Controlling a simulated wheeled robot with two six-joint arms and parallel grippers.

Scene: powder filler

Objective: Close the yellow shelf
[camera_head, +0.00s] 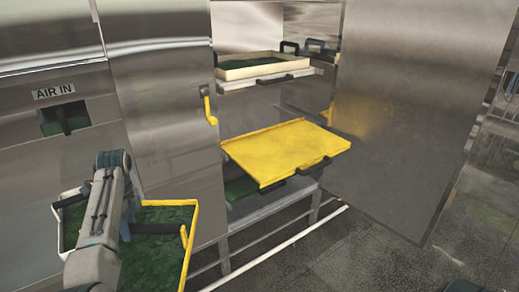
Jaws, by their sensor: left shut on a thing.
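The yellow shelf (280,150) is a flat yellow tray with a low rim, sticking out of the open cabinet at centre. A dark handle (313,167) is on its front edge. My left arm comes up from the lower left. A black part, which looks like my left gripper (181,231), reaches right to an upright yellow piece (184,240) by a yellow-rimmed green bin (196,212). The gripper is shut there, well left of the yellow shelf and apart from it. The arm hides part of the bin, and the fingertips are hard to make out. My right gripper is not in view.
A cream tray (235,74) with green contents sits above the yellow shelf. Another green tray (240,187) is below it. A large metal door (420,110) stands open at right. A yellow lever (208,105) is on the left panel. Grey floor (330,255) is clear at front.

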